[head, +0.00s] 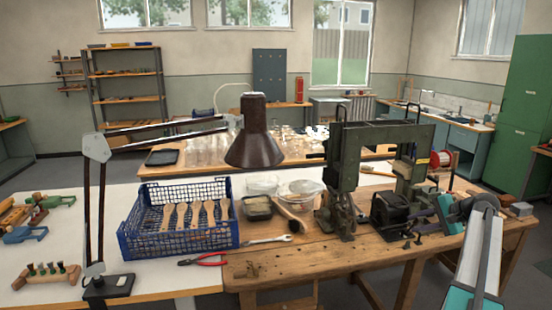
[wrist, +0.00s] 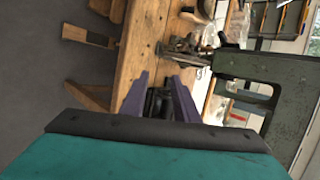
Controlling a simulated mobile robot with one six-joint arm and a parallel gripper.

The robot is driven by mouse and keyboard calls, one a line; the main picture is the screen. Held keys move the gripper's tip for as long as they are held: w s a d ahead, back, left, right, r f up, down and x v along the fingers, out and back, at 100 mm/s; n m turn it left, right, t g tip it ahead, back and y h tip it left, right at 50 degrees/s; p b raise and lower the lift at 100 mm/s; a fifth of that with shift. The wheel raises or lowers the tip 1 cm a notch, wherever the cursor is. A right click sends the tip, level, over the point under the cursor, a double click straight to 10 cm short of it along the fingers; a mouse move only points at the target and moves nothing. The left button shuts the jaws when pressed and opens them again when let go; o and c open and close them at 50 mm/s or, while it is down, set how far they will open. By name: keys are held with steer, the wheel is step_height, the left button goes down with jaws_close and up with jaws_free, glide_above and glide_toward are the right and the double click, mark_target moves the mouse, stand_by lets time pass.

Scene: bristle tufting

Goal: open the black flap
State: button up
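The green tufting machine (head: 350,160) stands on the wooden bench, and its frame also shows in the wrist view (wrist: 240,68). A black housing (head: 390,209) sits low in the machine's opening; I cannot clearly make out which part is the flap. My gripper (head: 437,203) is at the right of this housing, with purple fingers. In the wrist view my gripper (wrist: 160,82) has its fingers apart, and a dark part (wrist: 156,102) shows between them. I cannot tell whether they touch it.
A blue crate (head: 128,232) with wooden brush handles stands left of the machine. A lamp (head: 255,135) hangs over the bench. A wrench (head: 268,241) and red pliers (head: 203,259) lie in front. A wire spool (head: 440,160) is behind my gripper.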

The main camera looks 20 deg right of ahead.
steer(key=w+a+f+n+g+y, duration=0.15)
steer(key=w+a+f, duration=0.25)
steer(key=a+f, duration=0.65)
steer(key=w+a+f+n+g+y, duration=0.1)
steer(key=w+a+f+g+y, duration=0.15)
steer(key=a+f, duration=0.8)
steer(key=s+a+f+n+g, duration=0.15)
steer(key=s+a+f, duration=0.25)
steer(key=a+f, duration=0.5)
steer(key=s+a+f+n+g, duration=0.15)
steer(key=s+a+f, duration=0.35)
steer(key=a, duration=0.7)
steer(key=s+a+f+n+g, duration=0.1)
steer(key=s+a+f+g, duration=0.2)
steer(key=a+f, duration=0.65)
steer(key=s+a+f+n+g+h, duration=0.1)
steer(key=s+a+f+n+g, duration=0.2)
steer(key=s, duration=0.5)
steer(key=s+a+f+n+h, duration=0.1)
steer(key=s+a+f+h, duration=0.15)
steer(key=s+a, duration=0.4)
steer(key=s+a+f+n+g+h, duration=0.15)
steer(key=s+f, duration=0.25)
steer(key=s, duration=0.5)
steer(key=s+d+n+h, duration=0.2)
steer(key=s+d+n, duration=0.2)
steer(key=s, duration=0.3)
steer(key=shift+s+d+r+n+g, duration=0.15)
steer(key=shift+s+d+n+g, duration=0.15)
steer(key=shift+s+d+g, duration=0.1)
